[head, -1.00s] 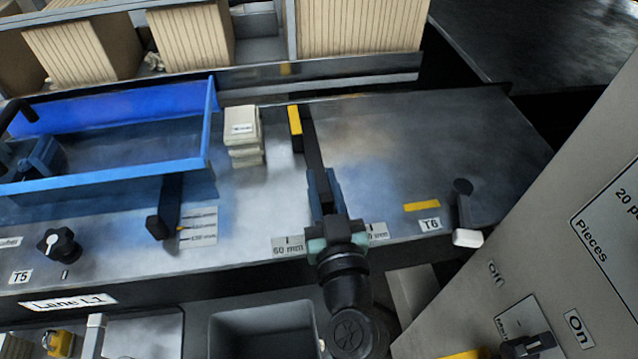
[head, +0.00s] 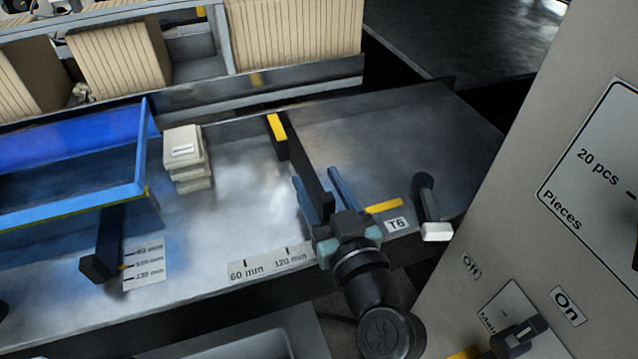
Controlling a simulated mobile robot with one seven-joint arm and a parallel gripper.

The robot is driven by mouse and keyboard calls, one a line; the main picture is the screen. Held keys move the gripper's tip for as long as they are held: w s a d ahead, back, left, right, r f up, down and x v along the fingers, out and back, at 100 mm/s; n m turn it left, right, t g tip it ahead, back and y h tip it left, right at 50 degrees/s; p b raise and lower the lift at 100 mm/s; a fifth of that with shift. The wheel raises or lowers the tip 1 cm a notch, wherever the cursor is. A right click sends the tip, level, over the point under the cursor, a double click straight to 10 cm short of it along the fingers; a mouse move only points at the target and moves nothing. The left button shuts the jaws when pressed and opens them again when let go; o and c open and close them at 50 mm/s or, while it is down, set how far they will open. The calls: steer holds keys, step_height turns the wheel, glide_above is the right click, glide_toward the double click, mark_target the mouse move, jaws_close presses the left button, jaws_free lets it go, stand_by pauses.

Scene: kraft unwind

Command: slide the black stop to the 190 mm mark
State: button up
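The black stop (head: 308,168) is a long black bar with a yellow far end, lying across the grey metal table. My gripper (head: 325,180) comes in from the front, with its two blue fingers apart, one on each side of the bar's near part. A gap shows between the fingers and the bar. The 190 mm mark is not visible; my gripper covers the edge right of 120 mm. The bar's near end is partly hidden by the gripper.
A blue tray (head: 140,190) and a stack of pale blocks (head: 186,160) stand to the left. A smaller black piece (head: 100,262) lies by another scale. At right are a yellow strip (head: 384,206), the T6 label (head: 397,225), a white-ended lever (head: 436,231) and a grey panel (head: 560,150).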

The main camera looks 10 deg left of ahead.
steer(key=shift+s, duration=0.1)
steer(key=b+v, duration=0.3)
steer(key=v, duration=0.9)
steer(key=shift+s+d+b, duration=0.25)
steer(key=shift+s+b, duration=0.05)
